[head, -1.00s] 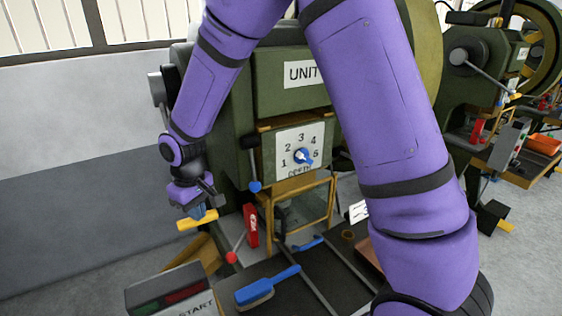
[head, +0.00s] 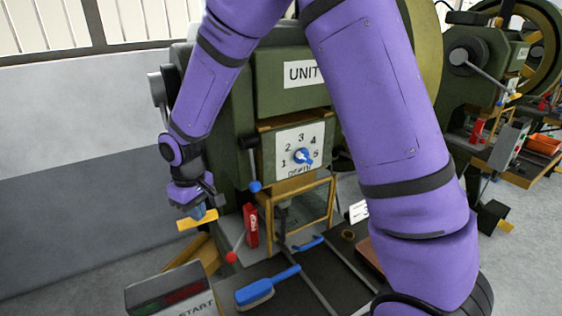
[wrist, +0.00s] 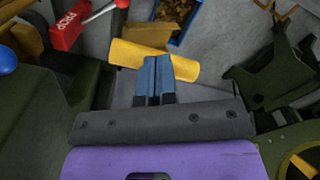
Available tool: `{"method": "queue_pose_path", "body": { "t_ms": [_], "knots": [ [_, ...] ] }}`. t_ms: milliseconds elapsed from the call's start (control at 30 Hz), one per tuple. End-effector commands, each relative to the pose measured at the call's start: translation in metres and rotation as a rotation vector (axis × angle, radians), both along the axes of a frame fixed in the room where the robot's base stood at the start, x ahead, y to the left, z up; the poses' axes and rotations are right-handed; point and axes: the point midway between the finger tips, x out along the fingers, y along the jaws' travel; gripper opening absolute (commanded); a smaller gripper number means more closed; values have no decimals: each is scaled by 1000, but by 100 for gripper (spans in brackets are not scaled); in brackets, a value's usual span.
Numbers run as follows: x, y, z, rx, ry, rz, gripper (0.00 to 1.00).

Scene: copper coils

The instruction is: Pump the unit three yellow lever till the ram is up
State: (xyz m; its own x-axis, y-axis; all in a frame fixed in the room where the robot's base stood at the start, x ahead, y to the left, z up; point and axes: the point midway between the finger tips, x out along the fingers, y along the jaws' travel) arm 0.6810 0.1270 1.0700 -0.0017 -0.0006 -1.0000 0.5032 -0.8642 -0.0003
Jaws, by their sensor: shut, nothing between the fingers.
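The yellow lever (head: 190,223) is a short bar low at the left side of the green press (head: 270,92). My gripper (head: 203,213) is at the lever, its blue fingers shut with nothing between them. In the wrist view, the fingers (wrist: 153,74) lie together across the middle of the yellow lever (wrist: 125,53), which shows on both sides of them. They look very close to it or touching; I cannot tell which. The press label (head: 300,73) reads "UNIT", its number hidden behind my arm. I cannot make out the ram's height.
A red prop block (head: 250,225), a red-knobbed rod (head: 231,257) and a blue brush (head: 264,288) are near the press bed. A START box (head: 172,290) stands in front. A blue-knobbed lever (head: 254,186) hangs right of my gripper. Open floor lies left.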

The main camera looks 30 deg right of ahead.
Motion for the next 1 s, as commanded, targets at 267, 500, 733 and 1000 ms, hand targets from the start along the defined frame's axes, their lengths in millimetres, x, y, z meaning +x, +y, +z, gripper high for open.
{"method": "queue_pose_path", "body": {
  "t_ms": [267, 500, 733, 1000],
  "knots": [
    [-14, 1, 26, 3, -7, 0, 0],
    [-27, 1, 47, 3, -7, 0, 0],
    [-32, 0, 55, 2, -6, -1, 0],
    [-42, -1, 85, 2, -7, -1, 0]
  ]
}}
